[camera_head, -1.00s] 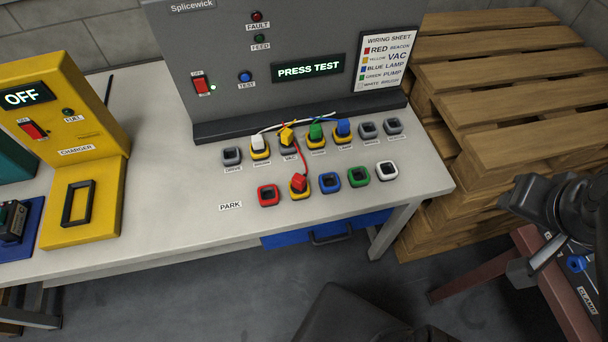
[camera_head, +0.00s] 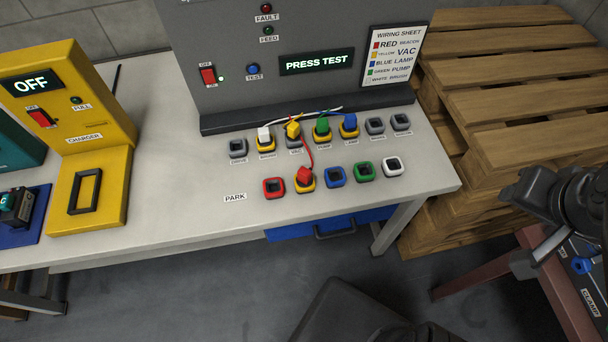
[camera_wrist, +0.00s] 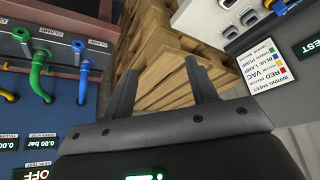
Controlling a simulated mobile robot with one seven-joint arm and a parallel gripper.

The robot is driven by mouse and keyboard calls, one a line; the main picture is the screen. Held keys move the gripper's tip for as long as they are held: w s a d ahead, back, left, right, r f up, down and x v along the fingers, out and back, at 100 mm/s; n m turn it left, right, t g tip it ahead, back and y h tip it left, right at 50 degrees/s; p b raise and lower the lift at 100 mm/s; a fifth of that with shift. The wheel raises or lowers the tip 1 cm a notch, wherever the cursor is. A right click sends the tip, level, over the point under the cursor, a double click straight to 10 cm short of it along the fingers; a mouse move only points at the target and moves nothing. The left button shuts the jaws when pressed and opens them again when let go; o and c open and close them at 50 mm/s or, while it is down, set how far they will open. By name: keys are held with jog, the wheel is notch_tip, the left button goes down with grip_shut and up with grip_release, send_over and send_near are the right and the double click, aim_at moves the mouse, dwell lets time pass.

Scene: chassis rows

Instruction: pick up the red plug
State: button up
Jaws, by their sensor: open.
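The red plug (camera_head: 304,174) sits in a yellow-rimmed holder in the front row on the bench, between the red socket (camera_head: 273,188) and the blue socket (camera_head: 335,176). A red wire runs from it up toward the back row. My gripper (camera_wrist: 158,82) shows in the wrist view, with its two dark fingers apart and nothing between them. It faces the pallets and the floor, away from the red plug. The red plug cannot be seen in the wrist view. In the head view, part of my arm shows at the right edge, well apart from the plug.
White (camera_head: 264,134), yellow (camera_head: 293,130), green (camera_head: 322,125) and blue (camera_head: 349,121) plugs stand in the back row below the grey panel. A yellow charger (camera_head: 85,140) stands at left. Wooden pallets (camera_head: 510,95) are stacked right of the bench. Bare bench lies left of the sockets.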

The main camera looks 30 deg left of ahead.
jog(key=w+a+f+g+y, duration=0.15)
jog(key=w+a, duration=0.35)
jog(key=a, duration=0.5)
jog(key=g+h, duration=0.2)
jog(key=g, duration=0.2)
send_over(304, 171)
notch_tip(304, 171, down, 13)
jog(key=shift+y, duration=0.25)
notch_tip(304, 171, down, 6)
jog(key=shift+r, duration=0.15)
jog(key=shift+f, duration=2.9)
jog(key=shift+c, duration=0.4)
jog(key=c, duration=1)
jog(key=shift+r, duration=0.15)
